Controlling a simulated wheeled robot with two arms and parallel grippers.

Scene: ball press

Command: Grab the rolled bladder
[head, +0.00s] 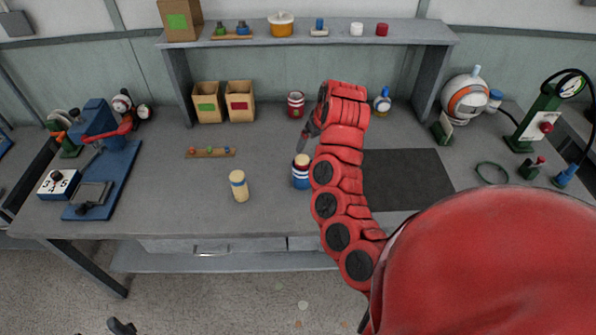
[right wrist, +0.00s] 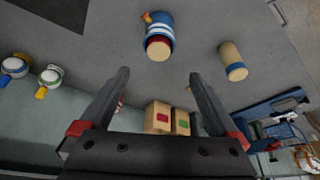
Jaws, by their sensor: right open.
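A tan cylinder with a blue band (head: 239,186), which looks like a roll, stands upright on the bench; it also shows in the right wrist view (right wrist: 233,62). Closer to my right gripper stands a blue-and-white striped cylinder (head: 301,174) with a tan top and some red; it shows in the right wrist view (right wrist: 158,35). I cannot tell for certain which is the rolled bladder. My right gripper (head: 306,143) is open and empty, just behind the striped cylinder. In the right wrist view its fingertips (right wrist: 160,75) are apart, with the striped cylinder beyond them, untouched. A dark piece at the lower left may be my left gripper (head: 121,326).
Two cardboard boxes (head: 224,104) and a red-and-white can (head: 296,105) stand at the back under a shelf (head: 420,33). A small wooden rack (head: 211,153) lies behind the tan cylinder. A blue press (head: 118,175) is at left, a dark mat (head: 415,180) at right.

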